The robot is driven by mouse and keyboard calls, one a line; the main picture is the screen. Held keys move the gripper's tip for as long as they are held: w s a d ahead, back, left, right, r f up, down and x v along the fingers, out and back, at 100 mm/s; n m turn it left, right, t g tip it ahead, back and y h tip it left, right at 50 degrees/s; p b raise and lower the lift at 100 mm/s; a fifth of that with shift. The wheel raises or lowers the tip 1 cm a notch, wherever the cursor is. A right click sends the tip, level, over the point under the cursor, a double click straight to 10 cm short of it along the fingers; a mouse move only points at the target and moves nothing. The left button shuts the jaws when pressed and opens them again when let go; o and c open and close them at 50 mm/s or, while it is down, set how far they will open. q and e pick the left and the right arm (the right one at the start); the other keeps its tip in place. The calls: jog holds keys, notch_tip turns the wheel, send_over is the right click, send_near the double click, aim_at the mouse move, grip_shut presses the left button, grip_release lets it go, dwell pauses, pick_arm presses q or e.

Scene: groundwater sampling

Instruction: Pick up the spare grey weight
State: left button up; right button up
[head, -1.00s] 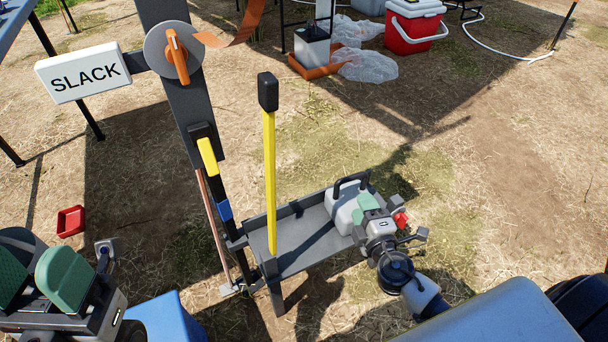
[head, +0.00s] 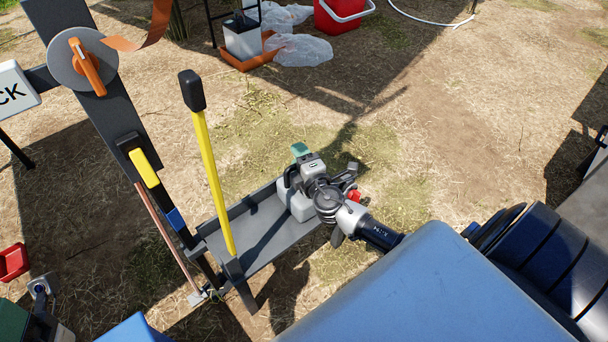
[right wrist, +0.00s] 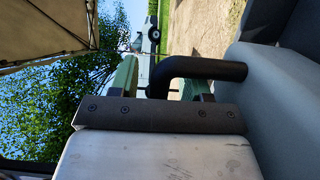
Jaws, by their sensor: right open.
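The grey weight (head: 297,206) with a black handle stands at the right end of the dark grey tray (head: 262,238) in the head view. My right gripper (head: 301,155) is open at the weight's far upper side, and its wrist hides part of the weight. In the right wrist view the weight's grey body (right wrist: 285,115) fills the right edge. Its black handle (right wrist: 205,67) crosses in front of one green finger and bends down between the two fingers. My left gripper (head: 14,318) is cut off at the lower left corner of the head view.
A yellow bar (head: 211,178) with a black top rises from the tray's left end. A dark post (head: 93,105) with an orange-handled dial (head: 84,62) stands left of it. A red tray (head: 13,262) lies on the ground at left. The ground right of the tray is open.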

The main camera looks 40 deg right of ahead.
jog(key=shift+w, duration=0.15)
grip_shut()
dwell(1.3)
